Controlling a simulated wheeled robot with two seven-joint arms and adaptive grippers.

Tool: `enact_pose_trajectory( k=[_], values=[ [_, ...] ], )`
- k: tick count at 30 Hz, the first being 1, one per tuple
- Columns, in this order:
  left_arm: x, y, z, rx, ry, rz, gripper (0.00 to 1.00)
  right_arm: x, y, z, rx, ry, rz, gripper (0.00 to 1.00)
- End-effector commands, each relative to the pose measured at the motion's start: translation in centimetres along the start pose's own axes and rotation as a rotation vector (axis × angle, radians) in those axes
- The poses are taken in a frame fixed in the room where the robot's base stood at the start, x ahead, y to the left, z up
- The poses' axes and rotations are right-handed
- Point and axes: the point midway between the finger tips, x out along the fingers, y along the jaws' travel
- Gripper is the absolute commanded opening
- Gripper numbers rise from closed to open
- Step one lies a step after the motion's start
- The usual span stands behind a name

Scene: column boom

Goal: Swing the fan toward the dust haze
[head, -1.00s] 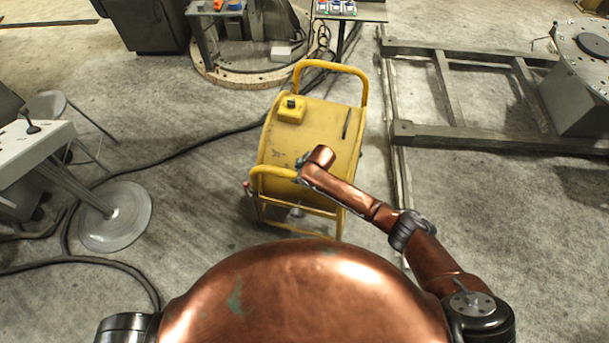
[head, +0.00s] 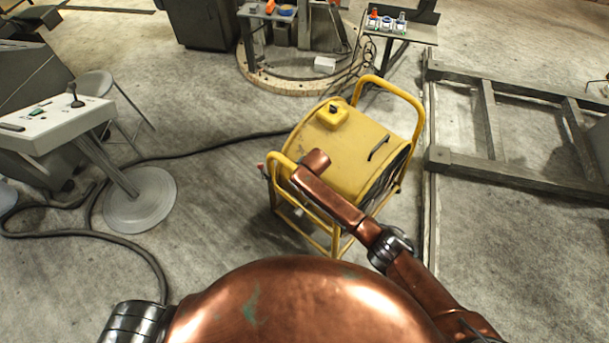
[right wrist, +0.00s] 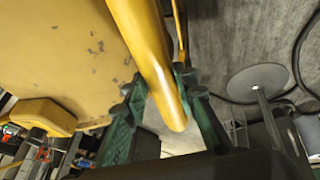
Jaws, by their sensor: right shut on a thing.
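The yellow drum fan (head: 335,143) stands on the floor ahead of me in the head view, in a tubular frame with a handle at each end. Its dark grille shows on its right side. My right gripper (right wrist: 163,112) is shut on the fan's near handle (right wrist: 145,45), with the green fingers on either side of the yellow tube. In the head view my right forearm hides most of that gripper. My left gripper is not in view. I see no dust haze in these frames.
A control desk with a joystick (head: 52,123) on a round-based pedestal (head: 140,200) stands at left, with a stool (head: 95,84) behind. A black cable (head: 205,148) crosses the floor to the fan. A metal floor frame (head: 515,172) lies close on the right.

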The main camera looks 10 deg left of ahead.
Motion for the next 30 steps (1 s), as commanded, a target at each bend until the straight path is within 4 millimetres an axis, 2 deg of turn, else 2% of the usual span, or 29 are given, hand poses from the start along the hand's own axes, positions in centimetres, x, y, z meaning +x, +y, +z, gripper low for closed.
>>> enact_pose_trajectory(
  k=[1,2,9,20,26,30],
  values=[
    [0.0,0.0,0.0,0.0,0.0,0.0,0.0,-0.1,-0.2,-0.3,-0.002,0.005,-0.003,0.0],
    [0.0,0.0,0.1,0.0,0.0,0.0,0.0,-0.1,-0.2,-0.3,-0.002,0.005,-0.003,0.27],
    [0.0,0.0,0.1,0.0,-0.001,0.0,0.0,-0.1,-0.1,-0.1,-0.001,0.002,-0.002,0.43],
    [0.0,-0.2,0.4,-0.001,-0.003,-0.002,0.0,-0.4,0.0,0.0,-0.001,0.001,-0.001,0.43],
    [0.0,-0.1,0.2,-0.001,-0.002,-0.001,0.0,-2.5,0.0,0.0,-0.002,0.003,-0.001,0.43],
    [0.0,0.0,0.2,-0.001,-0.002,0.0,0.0,-5.2,0.0,-0.1,-0.003,0.004,-0.001,0.43]
  ],
)
